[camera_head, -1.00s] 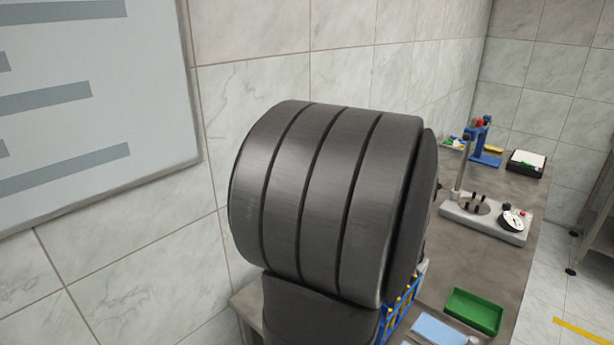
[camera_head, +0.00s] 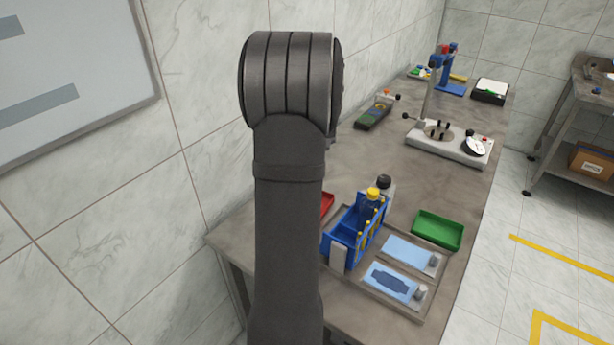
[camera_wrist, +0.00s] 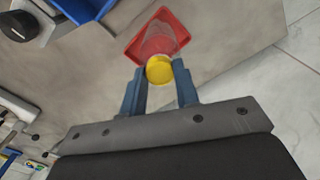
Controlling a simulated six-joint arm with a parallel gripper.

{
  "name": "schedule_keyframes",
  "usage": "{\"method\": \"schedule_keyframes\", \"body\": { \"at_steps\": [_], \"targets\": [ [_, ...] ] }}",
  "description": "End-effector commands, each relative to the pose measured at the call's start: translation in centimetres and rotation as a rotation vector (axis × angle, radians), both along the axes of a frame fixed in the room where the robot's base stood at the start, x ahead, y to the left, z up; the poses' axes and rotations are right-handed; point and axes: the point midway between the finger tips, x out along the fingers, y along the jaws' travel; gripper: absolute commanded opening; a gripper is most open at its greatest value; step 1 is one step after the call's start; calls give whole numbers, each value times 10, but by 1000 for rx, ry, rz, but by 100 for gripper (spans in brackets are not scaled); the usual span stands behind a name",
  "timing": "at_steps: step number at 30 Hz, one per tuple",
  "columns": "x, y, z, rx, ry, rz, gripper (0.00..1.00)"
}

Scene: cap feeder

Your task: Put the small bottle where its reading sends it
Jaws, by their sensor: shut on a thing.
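In the wrist view, my gripper (camera_wrist: 160,88) is shut on a small clear bottle with a yellow cap (camera_wrist: 159,70). The two blue-grey fingers flank the cap. The clear body (camera_wrist: 161,42) points away from the camera, with the red tray (camera_wrist: 136,52) beyond it; I cannot tell whether the bottle touches the tray. In the head view, my arm hides the gripper and the held bottle, and only an edge of the red tray (camera_head: 327,203) shows. Any reading is not legible.
A blue rack (camera_head: 340,246) holds yellow-capped items, with a larger yellow-capped bottle (camera_head: 372,200) beside it. A green tray (camera_head: 438,229) and light-blue plates (camera_head: 410,250) lie to the right. A dial-gauge stand (camera_head: 447,145) is further back.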

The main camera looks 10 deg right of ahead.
Motion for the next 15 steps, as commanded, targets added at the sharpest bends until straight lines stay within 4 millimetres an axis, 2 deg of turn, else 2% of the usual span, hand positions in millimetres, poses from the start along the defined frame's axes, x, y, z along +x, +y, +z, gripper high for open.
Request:
{"method": "schedule_keyframes", "body": {
  "at_steps": [3,8,15],
  "targets": [
    [11,12,-10,0,1,2,8],
    [16,16,-16,0,1,-1,8],
    [15,16,-48,0,3,-1,8]
  ]
}}
